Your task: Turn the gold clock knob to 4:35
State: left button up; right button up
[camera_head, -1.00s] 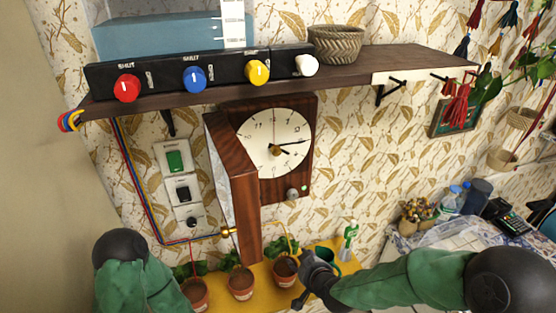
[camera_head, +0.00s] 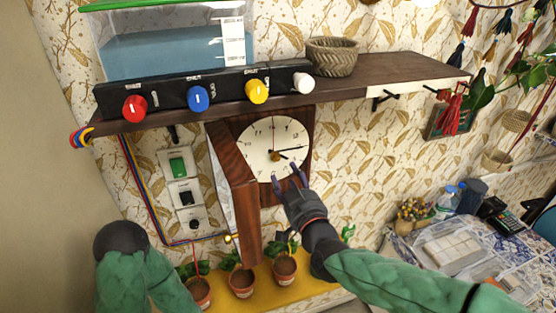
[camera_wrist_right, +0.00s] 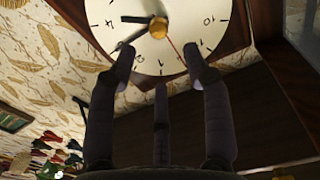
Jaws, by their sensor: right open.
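The wall clock has a round cream face (camera_head: 257,137) in a dark wooden case, with its case door (camera_head: 235,195) swung open to the left. The gold knob (camera_head: 275,155) sits at the middle of the face; it also shows in the right wrist view (camera_wrist_right: 158,28), with two dark hands and a thin red hand around it. My right gripper (camera_head: 289,174) is open and empty in front of the lower face, its fingertips (camera_wrist_right: 160,62) on either side below the knob in the wrist view, apart from it. My left gripper is out of view; only my left arm shows.
A shelf above holds a control bar with a red knob (camera_head: 134,108), a blue knob (camera_head: 198,98), a yellow knob and a white knob, plus a woven basket (camera_head: 332,56). Switches (camera_head: 178,166) are left of the clock. Potted plants (camera_head: 242,282) stand below on a yellow surface.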

aim_at(277, 157)
jog(key=x, duration=0.8)
jog(key=shift+w, duration=0.2)
grip_shut()
